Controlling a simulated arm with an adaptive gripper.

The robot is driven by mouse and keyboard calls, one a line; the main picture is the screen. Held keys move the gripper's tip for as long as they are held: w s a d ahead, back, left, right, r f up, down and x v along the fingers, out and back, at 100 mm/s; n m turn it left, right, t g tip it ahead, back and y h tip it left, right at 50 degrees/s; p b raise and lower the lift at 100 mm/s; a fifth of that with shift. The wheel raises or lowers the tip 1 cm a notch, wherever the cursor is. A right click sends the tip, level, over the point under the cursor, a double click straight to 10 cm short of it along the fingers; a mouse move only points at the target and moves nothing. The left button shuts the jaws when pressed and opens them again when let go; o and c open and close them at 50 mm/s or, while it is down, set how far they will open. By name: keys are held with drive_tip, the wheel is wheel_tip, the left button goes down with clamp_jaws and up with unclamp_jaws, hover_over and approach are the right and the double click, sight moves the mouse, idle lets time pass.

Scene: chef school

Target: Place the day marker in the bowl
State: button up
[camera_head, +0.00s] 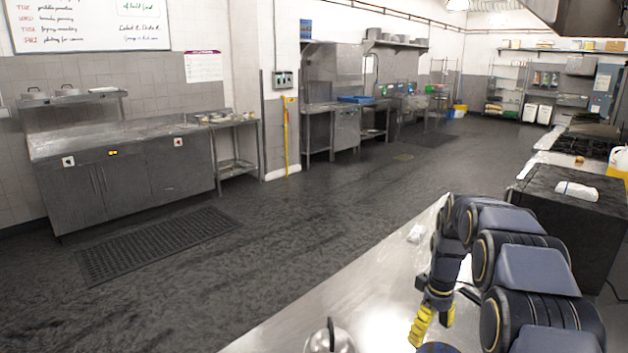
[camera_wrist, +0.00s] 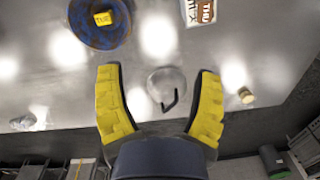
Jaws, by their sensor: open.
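The bowl (camera_wrist: 85,38), round and mottled blue, lies at the upper left of the wrist view; its rim also shows at the bottom edge of the head view (camera_head: 437,348). A small yellow block with dark lettering (camera_wrist: 103,18) appears within it. A white and brown piece marked "THU" (camera_wrist: 198,12) is cut by the top edge of the wrist view. I cannot tell for certain which lettered piece is the day marker. My gripper (camera_wrist: 160,95), with yellow fingers, is open and empty above the metal counter; it also shows in the head view (camera_head: 432,325).
A round metal lid with a dark handle (camera_wrist: 167,85) shows between my fingers, apparently below them. A small jar (camera_wrist: 246,95) stands to the right, and a small crumpled-looking item (camera_wrist: 22,122) lies left. The steel counter (camera_head: 385,300) has bare room between these things.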

drive_tip(key=s+a+r+m, duration=0.2)
drive_tip(key=s+a+r, duration=0.2)
drive_tip(key=s, duration=0.4)
drive_tip(key=s+a+r+m, duration=0.1)
drive_tip(key=s+a+r, duration=0.3)
drive_tip(key=s, duration=0.4)
drive_tip(key=s+a+f+m+g, duration=0.1)
drive_tip(key=s+a+m, duration=0.2)
drive_tip(key=s, duration=1.4)
drive_tip(key=shift+s+a, duration=0.25)
drive_tip(key=shift+s, duration=0.15)
